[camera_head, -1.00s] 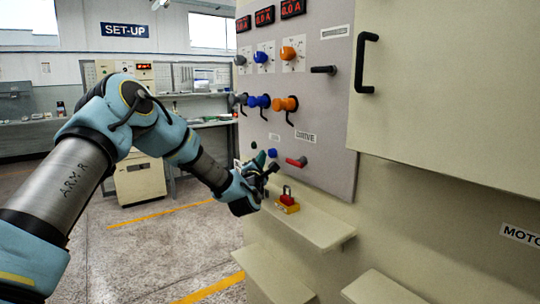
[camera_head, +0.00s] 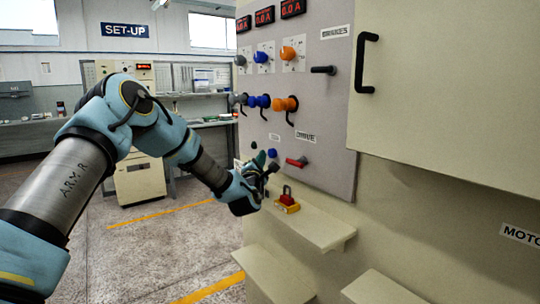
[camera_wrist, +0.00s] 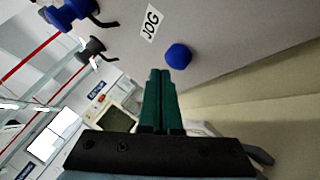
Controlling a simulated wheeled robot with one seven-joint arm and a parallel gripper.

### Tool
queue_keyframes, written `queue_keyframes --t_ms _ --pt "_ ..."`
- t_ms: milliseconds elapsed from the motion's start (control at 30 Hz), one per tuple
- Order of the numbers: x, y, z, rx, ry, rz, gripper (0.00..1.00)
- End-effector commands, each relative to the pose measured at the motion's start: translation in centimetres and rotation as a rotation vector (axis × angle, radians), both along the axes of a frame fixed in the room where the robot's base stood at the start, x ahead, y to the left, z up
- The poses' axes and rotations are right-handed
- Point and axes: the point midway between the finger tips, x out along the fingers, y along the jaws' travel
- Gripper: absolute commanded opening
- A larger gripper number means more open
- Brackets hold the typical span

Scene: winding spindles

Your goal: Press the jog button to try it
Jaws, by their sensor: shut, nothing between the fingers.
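The jog button is a blue round knob (camera_wrist: 178,56) on the grey panel, beside the JOG label (camera_wrist: 150,22) in the wrist view. In the head view the blue button (camera_head: 272,153) shows just right of my fingertips. My gripper (camera_wrist: 160,72) has its two green fingers together with nothing between them. The fingertips end just below and left of the button in the wrist view, and I cannot tell whether they touch it. In the head view my gripper (camera_head: 262,162) is in front of the lower panel.
Orange and blue knobs with hanging levers (camera_head: 286,104) are above. Open floor lies to the left.

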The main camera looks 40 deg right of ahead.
Motion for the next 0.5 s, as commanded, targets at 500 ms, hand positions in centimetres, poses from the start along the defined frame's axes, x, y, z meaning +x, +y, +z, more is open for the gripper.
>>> queue_keyframes --t_ms 500 --pt "-0.07 -0.87 -0.03 0.000 0.000 -0.001 0.00"
